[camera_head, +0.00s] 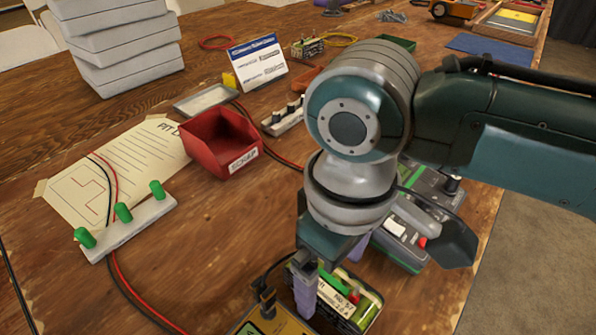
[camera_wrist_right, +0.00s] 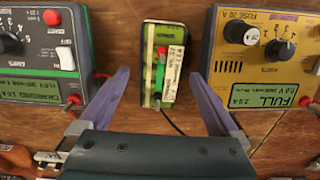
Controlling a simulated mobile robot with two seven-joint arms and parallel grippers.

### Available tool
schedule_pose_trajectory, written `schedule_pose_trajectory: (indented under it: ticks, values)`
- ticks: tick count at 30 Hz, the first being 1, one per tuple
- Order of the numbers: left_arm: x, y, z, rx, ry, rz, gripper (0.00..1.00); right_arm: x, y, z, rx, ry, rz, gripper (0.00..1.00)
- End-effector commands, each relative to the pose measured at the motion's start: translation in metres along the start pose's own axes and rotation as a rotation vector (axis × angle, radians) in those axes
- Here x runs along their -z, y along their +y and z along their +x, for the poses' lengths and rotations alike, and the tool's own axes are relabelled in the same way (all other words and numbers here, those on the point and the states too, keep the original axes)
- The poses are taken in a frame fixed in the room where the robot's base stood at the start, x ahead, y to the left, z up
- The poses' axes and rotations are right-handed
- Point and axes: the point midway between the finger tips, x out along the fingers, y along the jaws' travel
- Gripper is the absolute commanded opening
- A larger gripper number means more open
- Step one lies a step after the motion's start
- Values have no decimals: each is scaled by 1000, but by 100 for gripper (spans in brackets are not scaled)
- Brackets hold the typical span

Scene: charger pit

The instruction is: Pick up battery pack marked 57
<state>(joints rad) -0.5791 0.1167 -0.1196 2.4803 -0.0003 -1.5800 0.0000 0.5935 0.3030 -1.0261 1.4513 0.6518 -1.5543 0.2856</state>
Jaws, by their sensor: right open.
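The battery pack (camera_head: 362,312) is a small green block with a white label, at the bottom of the head view; the number looks like 57 but is small. It also shows in the right wrist view (camera_wrist_right: 160,84), lying lengthwise between two chargers, with a dark lead at its near end. My right gripper (camera_head: 331,275) is open above the pack. In the right wrist view its two purple fingers (camera_wrist_right: 160,76) stand wide apart, one to each side of the pack, with clear gaps. My left gripper is not in view.
A grey-green charger (camera_wrist_right: 38,50) and a yellow charger (camera_wrist_right: 262,75) reading FULL flank the pack closely. A red scrap bin (camera_head: 211,143), a strip with green knobs (camera_head: 128,224) and a paper sheet (camera_head: 85,180) lie to the left.

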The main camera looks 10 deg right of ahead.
Motion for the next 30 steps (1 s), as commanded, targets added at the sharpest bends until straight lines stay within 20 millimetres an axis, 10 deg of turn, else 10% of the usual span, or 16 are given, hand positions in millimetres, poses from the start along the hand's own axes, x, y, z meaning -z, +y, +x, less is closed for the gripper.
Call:
schedule_pose_trajectory:
  ticks: [14,30]
  values:
    - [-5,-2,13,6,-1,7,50,-1,0,35,-1,0,-2,98]
    - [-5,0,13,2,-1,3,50,-1,0,34,-1,0,-1,38]
